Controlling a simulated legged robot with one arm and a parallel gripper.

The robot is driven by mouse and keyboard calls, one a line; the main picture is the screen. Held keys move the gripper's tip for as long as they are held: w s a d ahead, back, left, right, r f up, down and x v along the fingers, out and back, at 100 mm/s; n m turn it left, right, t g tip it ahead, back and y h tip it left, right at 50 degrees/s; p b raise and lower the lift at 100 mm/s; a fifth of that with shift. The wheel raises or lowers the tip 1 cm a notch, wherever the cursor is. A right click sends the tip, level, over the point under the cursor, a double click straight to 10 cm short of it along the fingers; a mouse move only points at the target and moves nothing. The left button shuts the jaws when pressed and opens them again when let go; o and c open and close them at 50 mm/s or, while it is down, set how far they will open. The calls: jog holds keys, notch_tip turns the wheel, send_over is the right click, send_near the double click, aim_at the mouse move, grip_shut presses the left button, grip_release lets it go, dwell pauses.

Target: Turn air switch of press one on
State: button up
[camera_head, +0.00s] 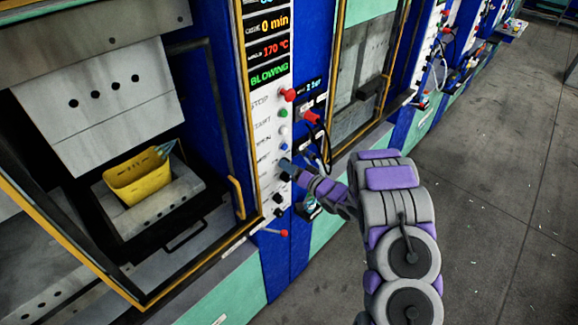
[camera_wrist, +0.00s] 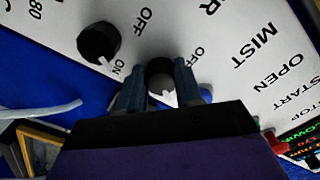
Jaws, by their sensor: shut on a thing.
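The white control panel of the near press (camera_head: 272,130) carries a column of buttons and black knobs. My gripper (camera_head: 287,168) is at this panel, below the blue button. In the wrist view, the two fingers of my gripper (camera_wrist: 159,75) are on either side of a dark round knob (camera_wrist: 160,68) with a white pointer mark, shut on it. An OFF label is beside this knob; a label ending in R is above it, partly cut off. The pointer is towards my gripper, partly hidden by the fingers. Another black knob (camera_wrist: 99,42) with OFF and ON labels is to the left, untouched.
The press has a lit display (camera_head: 268,50) and a yellow container (camera_head: 139,178) inside. A red knob (camera_head: 288,95) is higher on the panel. A red-tipped lever (camera_head: 284,233) is below. More presses stand beyond; the floor (camera_head: 480,200) at right is clear.

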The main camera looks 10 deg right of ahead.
jog(key=o, duration=1)
jog(key=shift+w+d, duration=0.1)
jog(key=shift+d, duration=0.05)
jog(key=shift+d, duration=0.1)
jog(key=b+v, duration=0.2)
jog(key=v, duration=1.5)
jog(key=shift+d+b, duration=0.1)
jog(key=shift+b, duration=0.25)
jog(key=shift+f, duration=0.1)
